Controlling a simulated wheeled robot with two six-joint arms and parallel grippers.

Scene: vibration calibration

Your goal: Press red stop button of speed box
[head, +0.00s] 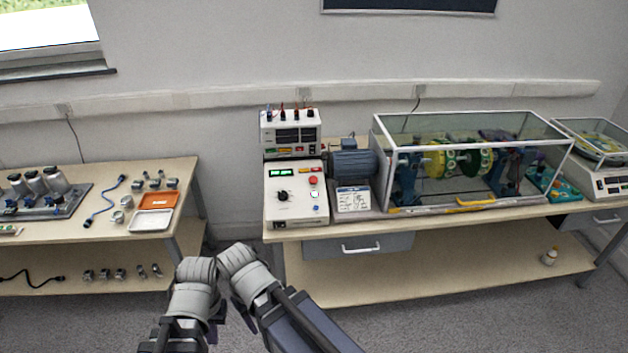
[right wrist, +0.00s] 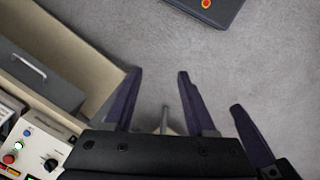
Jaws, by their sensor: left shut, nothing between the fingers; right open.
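The speed box (head: 284,210) is a white box with a sloped panel at the left end of the right bench. Its red stop button (head: 313,181) is at the panel's upper right, above a pale round button and a small blue one; a black knob (head: 283,196) is to the left. The red button also shows at the lower left edge of the right wrist view (right wrist: 8,158). My left gripper (head: 214,332) is low in the head view, mostly hidden by its arm, shut and empty. My right gripper (right wrist: 158,80) is open and empty, apart from the box.
A power supply (head: 290,133) stands behind the box. A motor (head: 353,164) and a glass-covered rotor rig (head: 470,160) are to its right. A drawer (head: 360,246) is below the bench top. The left bench (head: 100,228) carries a tray and parts. Floor lies between the benches.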

